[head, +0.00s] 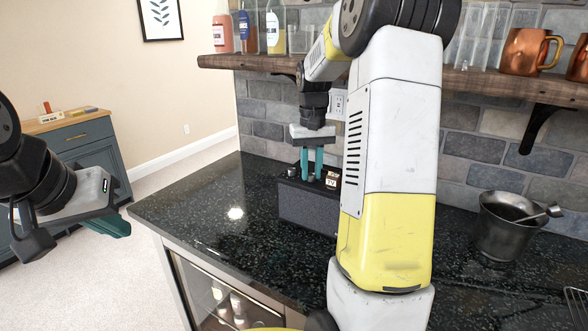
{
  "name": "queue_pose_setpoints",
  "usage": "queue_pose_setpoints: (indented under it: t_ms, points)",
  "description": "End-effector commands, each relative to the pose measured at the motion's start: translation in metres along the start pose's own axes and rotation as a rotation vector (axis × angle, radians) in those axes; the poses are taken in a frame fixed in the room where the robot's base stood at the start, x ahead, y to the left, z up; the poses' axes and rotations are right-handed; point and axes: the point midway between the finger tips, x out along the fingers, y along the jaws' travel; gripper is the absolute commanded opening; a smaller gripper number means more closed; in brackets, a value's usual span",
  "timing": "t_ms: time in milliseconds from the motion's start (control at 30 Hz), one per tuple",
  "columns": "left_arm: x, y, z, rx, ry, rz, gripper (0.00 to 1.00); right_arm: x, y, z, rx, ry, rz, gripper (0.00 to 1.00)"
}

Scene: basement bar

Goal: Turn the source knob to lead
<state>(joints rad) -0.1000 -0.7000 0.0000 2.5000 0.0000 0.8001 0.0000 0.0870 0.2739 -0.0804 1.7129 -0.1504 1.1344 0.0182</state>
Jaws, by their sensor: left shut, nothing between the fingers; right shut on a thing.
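A black speaker-like box (308,207) with a grey grille front stands on the dark counter, with small controls along its top. A small label reading "TV" (331,180) shows on its top, right of my fingers. My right gripper (311,177) points down from above, its teal fingers at the top of the box and shut on what appears to be the source knob. The fingers hide most of that knob, so its setting cannot be read. My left gripper (118,226) is shut and empty at the left, off the counter's edge.
The speckled black counter (200,215) is clear left of the box. A metal pot with a spoon (503,225) stands at right. A wooden shelf (480,83) with bottles and copper mugs hangs above. A blue cabinet (85,145) stands far left. My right arm covers the middle.

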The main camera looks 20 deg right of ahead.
Motion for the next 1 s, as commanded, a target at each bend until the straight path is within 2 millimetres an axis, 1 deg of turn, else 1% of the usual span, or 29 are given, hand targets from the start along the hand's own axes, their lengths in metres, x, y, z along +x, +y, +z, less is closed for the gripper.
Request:
queue_pose_setpoints:
  t_ms: [200,400,967,1000]
  points:
    - [0.0000,0.0000,0.0000,0.000,0.000,0.000,0.00,-0.0013,-0.0002,-0.0009,0.124,0.004,-0.001,0.00]
    - [0.0000,0.0000,0.0000,0.000,0.000,0.000,0.00,-0.0013,0.0001,-0.0010,0.189,0.004,0.000,0.00]
    - [0.0000,0.0000,0.0000,0.000,0.000,0.000,0.00,-0.0015,0.0001,-0.0011,0.215,0.005,-0.001,0.00]
    - [0.0000,0.0000,0.0000,0.000,0.000,0.000,0.00,-0.0015,0.0001,-0.0011,0.215,0.005,-0.001,0.30]
